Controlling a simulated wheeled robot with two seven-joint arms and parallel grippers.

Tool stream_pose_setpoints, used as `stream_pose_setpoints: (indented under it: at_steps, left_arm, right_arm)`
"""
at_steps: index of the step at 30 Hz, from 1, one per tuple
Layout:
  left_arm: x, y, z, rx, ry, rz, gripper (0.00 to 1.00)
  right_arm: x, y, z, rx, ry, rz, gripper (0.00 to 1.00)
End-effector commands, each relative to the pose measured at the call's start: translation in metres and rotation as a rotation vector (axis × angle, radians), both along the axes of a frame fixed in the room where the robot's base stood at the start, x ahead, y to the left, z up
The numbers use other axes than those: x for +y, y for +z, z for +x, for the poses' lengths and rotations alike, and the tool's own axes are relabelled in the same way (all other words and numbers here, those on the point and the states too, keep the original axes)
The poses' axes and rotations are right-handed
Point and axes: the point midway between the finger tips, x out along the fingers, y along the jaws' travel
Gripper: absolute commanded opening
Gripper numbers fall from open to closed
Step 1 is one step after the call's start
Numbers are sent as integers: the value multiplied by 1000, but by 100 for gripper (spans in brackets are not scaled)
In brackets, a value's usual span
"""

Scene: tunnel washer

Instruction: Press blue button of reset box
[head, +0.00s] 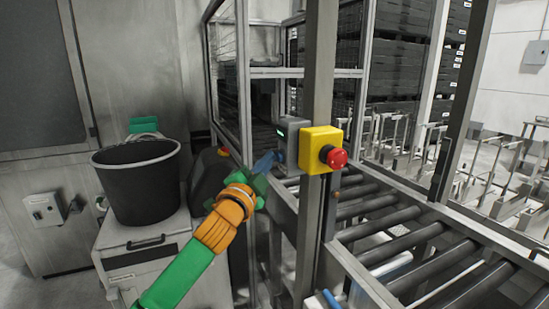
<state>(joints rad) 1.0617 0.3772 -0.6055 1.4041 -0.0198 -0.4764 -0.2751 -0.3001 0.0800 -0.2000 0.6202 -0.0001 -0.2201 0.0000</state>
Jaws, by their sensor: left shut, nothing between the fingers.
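The grey reset box (294,134) is fixed on the left side of the upright metal post, partly hidden by it. A small green light shows on its face. Its blue button (280,156) is low on the face, small and partly hard to make out. My left gripper (274,158) is shut and empty, its bluish fingertips right at the button in the picture. I cannot tell whether they touch it.
A yellow box with a red emergency button (334,156) sits on the post just right of the reset box. A roller conveyor (390,228) runs behind the post. A black bin (138,182) stands on a cabinet at left. A glazed frame (227,75) rises behind the gripper.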

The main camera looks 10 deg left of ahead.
Motion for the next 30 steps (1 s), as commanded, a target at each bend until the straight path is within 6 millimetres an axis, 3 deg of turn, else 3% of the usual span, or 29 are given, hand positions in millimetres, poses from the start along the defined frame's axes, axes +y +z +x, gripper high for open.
stream_pose_setpoints:
  at_steps: [19,30]
  left_arm:
    - [15,0,-11,0,0,0,0]
    - [46,0,-31,1,2,2,0]
  right_arm:
    - [0,7,0,0,0,0,89]
    - [0,16,0,0,0,0,89]
